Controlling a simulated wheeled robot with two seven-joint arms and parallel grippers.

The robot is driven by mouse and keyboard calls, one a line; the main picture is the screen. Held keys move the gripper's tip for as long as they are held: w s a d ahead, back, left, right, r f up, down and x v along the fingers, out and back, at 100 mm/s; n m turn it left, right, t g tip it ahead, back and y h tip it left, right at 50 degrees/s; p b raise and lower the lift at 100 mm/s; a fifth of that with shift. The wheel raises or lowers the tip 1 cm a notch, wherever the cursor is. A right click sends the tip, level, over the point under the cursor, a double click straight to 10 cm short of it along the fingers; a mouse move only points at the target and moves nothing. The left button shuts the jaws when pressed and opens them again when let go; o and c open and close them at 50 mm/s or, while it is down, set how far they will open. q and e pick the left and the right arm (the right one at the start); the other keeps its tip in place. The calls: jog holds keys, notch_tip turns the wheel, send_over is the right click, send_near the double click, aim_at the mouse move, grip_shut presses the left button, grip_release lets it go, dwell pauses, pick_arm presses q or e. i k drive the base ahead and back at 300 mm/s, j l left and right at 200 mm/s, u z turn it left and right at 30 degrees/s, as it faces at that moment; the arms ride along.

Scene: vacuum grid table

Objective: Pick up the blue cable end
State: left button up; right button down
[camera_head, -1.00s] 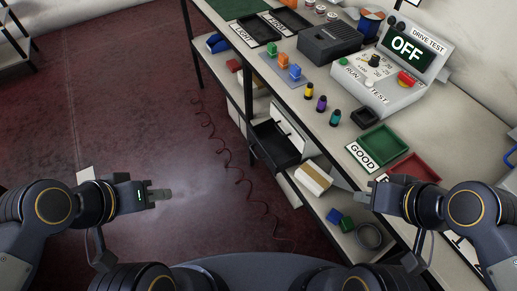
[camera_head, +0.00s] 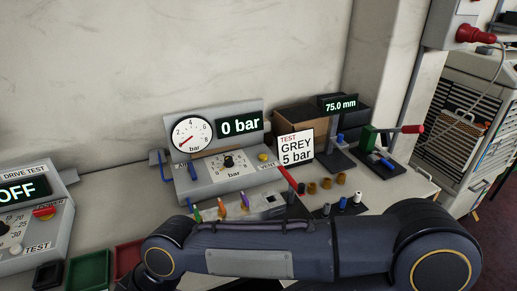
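I cannot make out a blue cable end for certain in the head view. One of my arms crosses the bottom of the view, hiding the bench front. Neither of my grippers shows.
A pressure station (camera_head: 222,175) reads 0 bar. A sign (camera_head: 296,149) says TEST GREY 5 bar. A 75.0 mm gauge (camera_head: 339,104) and a green tool with a red handle (camera_head: 368,138) stand right. Green (camera_head: 88,270) and red (camera_head: 127,257) trays lie left.

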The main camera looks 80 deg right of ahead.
aim_at(388, 164)
jog(key=z, duration=2.4)
jog(key=i+l+z, duration=0.1)
jog(key=l+z, duration=0.25)
jog(key=i+l+z, duration=0.4)
jog(key=l+z, duration=0.25)
jog(key=l, duration=0.1)
